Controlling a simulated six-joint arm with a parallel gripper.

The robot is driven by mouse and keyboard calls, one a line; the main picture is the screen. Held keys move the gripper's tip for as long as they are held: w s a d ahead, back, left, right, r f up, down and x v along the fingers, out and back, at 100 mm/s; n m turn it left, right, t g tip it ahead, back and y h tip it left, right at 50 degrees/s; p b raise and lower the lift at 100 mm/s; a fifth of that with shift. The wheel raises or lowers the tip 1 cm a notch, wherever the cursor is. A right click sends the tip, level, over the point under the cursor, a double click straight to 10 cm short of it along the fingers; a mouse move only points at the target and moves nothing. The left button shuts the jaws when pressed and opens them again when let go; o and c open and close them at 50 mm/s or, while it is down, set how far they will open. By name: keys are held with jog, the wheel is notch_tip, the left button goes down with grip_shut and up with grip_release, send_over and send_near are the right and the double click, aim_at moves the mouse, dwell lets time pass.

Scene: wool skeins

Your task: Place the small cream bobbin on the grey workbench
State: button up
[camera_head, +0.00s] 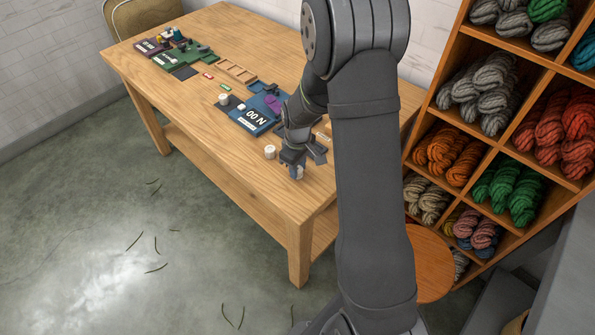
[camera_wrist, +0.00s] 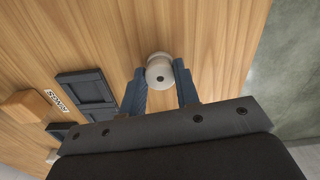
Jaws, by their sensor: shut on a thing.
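My gripper (camera_head: 299,165) is low over the front right part of a wooden table (camera_head: 190,112). Its two fingers are shut on a small cream bobbin (camera_wrist: 159,70), which has a dark centre hole in the wrist view. Another cream bobbin (camera_head: 270,152) stands on the table just left of my gripper. The tabletop is light brown wood; no grey workbench top shows.
A blue mat (camera_head: 247,124) marked "00 N", a cream piece (camera_head: 223,99), a wooden rack (camera_head: 237,71) and green and purple mats lie further left. A dark tray (camera_wrist: 87,94) and a wooden block (camera_wrist: 27,105) are near my gripper. Shelves of skeins (camera_head: 489,90) stand right.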

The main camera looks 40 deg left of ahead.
aim_at(300, 169)
jog(key=shift+r, duration=0.5)
jog(key=r, duration=0.3)
jog(key=shift+w+d+r, duration=0.2)
jog(key=shift+d+r, duration=0.1)
jog(key=shift+r, duration=0.05)
jog(key=w+d+r, duration=0.5)
jog(key=d+r, duration=0.1)
jog(key=d, duration=0.4)
jog(key=w+d+f+m, duration=0.4)
jog(key=w+d+m, duration=0.1)
jog(key=d, duration=0.5)
jog(key=w+d+f+m, duration=0.4)
jog(key=w+d+m, duration=0.2)
jog(key=d, duration=0.5)
jog(key=w+d+f+m, duration=0.4)
jog(key=d+m, duration=0.4)
jog(key=d, duration=0.2)
jog(key=shift+w+d+f+m, duration=0.3)
jog(key=shift+w, duration=0.35)
